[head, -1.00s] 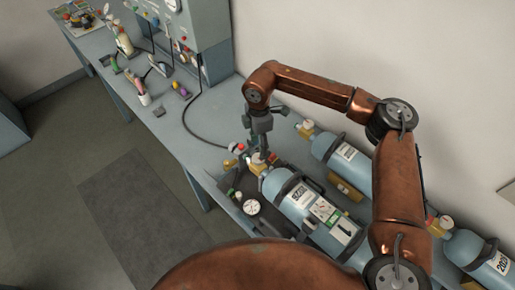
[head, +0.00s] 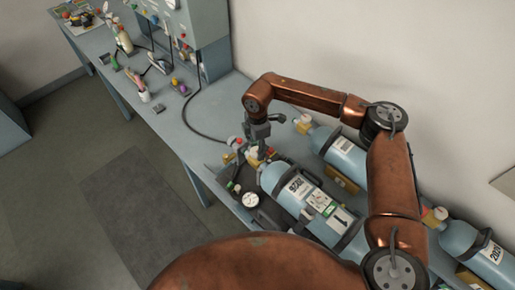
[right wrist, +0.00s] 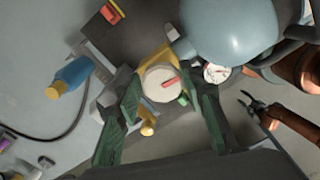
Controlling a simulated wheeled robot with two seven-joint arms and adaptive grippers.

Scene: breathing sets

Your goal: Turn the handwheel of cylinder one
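The nearest pale-blue cylinder (head: 275,178) lies on the bench with a white label and a brass valve at its upper-left end. Its white round handwheel with a red mark (right wrist: 160,85) shows in the right wrist view. My right gripper (head: 256,151) is at this valve; in the right wrist view its green-padded fingers (right wrist: 170,108) are apart, one on each side of the handwheel. I cannot tell whether they touch it. My left gripper (right wrist: 256,107) shows in the right wrist view with parted jaws, apart from the valve; the head view does not show it.
A round gauge (head: 250,199) sits beside the valve. A second cylinder (head: 340,153) lies behind, and another (head: 475,255) lies at the right. A dark hose (head: 190,122) runs along the bench from the grey cabinet (head: 200,25). The bench's left middle is fairly clear.

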